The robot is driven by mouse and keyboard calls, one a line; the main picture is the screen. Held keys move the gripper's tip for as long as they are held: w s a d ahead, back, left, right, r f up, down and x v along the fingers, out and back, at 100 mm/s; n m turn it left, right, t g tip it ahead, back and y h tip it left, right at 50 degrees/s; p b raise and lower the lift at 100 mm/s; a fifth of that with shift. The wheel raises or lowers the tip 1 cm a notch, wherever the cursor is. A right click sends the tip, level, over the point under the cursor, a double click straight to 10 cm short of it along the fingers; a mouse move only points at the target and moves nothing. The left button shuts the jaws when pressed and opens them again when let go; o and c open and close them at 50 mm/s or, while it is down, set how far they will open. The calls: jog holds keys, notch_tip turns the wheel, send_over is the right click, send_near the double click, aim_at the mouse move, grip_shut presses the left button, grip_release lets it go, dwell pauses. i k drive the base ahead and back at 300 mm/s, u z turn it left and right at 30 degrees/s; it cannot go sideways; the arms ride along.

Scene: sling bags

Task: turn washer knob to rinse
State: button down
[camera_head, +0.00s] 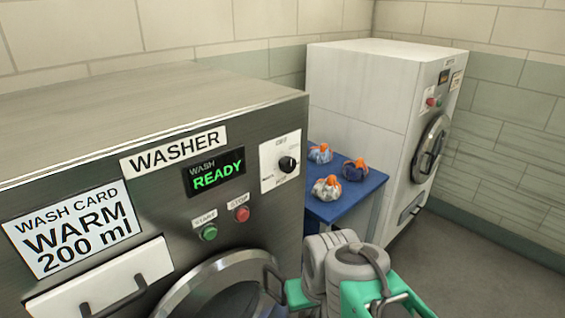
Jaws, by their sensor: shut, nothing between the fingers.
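The washer (60,130) is a grey metal machine filling the left side. Its white dial plate (268,172) is at the upper right of the front. A small black round knob (287,164) sits on this plate with a light mark on it. The printed words around the knob are too small to read surely, so I cannot tell which setting it points to. Grey rounded links of my arm show at the bottom, below and right of the knob. I make out no fingertips of my gripper, and nothing touches the knob.
Green start (208,232) and red stop (242,214) buttons sit below the display. A blue table (345,200) with several tied bundles (355,169) stands between the washer and a white machine (365,105). Green parts (360,296) show around my arm. Floor is clear at right.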

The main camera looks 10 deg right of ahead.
aim_at(287, 164)
jog(key=i, duration=0.4)
jog(key=k, duration=0.5)
jog(key=u, duration=3)
jog(key=k, duration=0.5)
jog(key=z, duration=1.45)
